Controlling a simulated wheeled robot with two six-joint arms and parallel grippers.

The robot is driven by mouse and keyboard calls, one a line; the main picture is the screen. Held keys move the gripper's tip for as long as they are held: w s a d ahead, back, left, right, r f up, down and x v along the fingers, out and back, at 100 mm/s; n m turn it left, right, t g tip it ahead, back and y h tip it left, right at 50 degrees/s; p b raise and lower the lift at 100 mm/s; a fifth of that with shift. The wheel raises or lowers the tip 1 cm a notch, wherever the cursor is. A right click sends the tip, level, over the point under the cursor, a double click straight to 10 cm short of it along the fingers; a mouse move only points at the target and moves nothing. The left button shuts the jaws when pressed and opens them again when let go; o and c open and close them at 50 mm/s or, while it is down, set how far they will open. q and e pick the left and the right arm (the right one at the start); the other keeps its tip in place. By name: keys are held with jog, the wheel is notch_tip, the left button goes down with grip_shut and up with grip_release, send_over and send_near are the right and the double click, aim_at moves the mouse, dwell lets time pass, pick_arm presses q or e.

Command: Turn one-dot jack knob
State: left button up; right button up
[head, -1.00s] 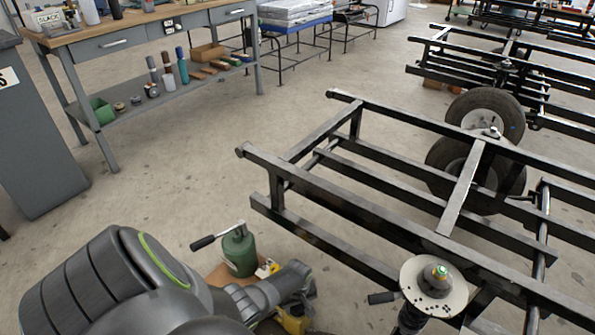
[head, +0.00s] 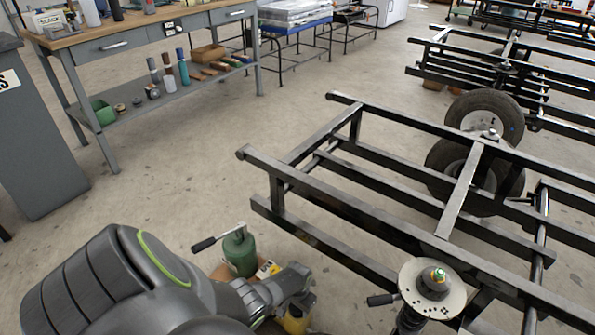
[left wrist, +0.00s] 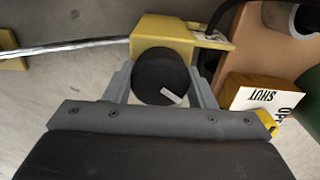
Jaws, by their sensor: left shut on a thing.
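In the left wrist view, a round black knob (left wrist: 155,68) with a short white bar mark sits between the fingers of my left gripper (left wrist: 160,82). The gripper is shut on the knob's sides. The knob is against a yellow jack body (left wrist: 185,33). A small part of the yellow jack also shows in the head view (head: 295,319), below my left gripper (head: 303,296), which hides most of it. I cannot make out any dots on it. My right gripper is in neither view.
A green jack (head: 239,252) with a black-handled lever stands just behind my gripper. A black frame (head: 340,200) and a strut with a round plate (head: 419,292) stand to the right.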

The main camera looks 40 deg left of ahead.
pick_arm(q)
jog(key=m, duration=0.5)
jog(key=shift+m, duration=2.1)
jog(key=o, duration=1)
